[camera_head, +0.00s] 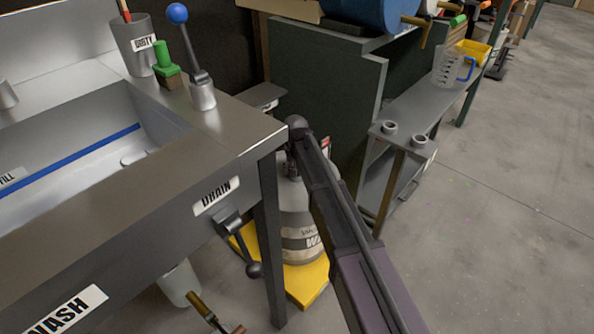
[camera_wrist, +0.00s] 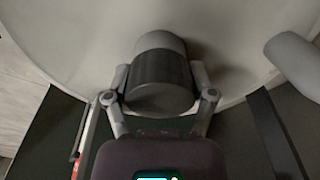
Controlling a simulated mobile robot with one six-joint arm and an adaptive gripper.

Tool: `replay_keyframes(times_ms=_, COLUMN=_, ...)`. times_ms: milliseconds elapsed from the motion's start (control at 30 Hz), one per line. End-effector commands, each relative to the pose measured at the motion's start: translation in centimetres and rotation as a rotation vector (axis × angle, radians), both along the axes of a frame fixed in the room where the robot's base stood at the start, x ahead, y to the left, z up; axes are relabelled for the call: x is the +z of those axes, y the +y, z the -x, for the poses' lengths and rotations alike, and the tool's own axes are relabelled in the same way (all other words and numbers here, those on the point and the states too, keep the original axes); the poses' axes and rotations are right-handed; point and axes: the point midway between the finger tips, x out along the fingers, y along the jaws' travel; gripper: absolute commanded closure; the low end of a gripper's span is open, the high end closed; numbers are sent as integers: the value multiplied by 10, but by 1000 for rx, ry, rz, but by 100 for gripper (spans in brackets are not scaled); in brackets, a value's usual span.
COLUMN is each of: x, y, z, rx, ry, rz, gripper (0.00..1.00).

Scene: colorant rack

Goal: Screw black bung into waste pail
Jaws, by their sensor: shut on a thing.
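My gripper (camera_wrist: 160,76) is shut on the black bung (camera_wrist: 160,82), a dark cylinder held between both fingers over the pail's top. A lighter grey rounded part shows just beyond the bung; I cannot tell whether the bung sits in an opening. In the head view my arm hides part of the pail, and the bung cannot be made out.
The pail stands on a yellow base (camera_head: 308,288). The metal sink bench (camera_head: 180,165), with a DRAIN lever (camera_head: 238,240), is close on the left. A grey shelf (camera_head: 425,105) with a clear jug (camera_head: 450,68) stands right. A grey cylinder (camera_wrist: 292,62) juts in at the wrist view's right. Open floor lies right.

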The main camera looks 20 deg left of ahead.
Motion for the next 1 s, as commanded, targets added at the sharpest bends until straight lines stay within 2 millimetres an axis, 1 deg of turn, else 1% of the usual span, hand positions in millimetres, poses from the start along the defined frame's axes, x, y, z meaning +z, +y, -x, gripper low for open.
replay_keyframes(times_ms=1000, x=-1, y=2, z=0, rx=-759, ry=1, rz=-1, gripper=78)
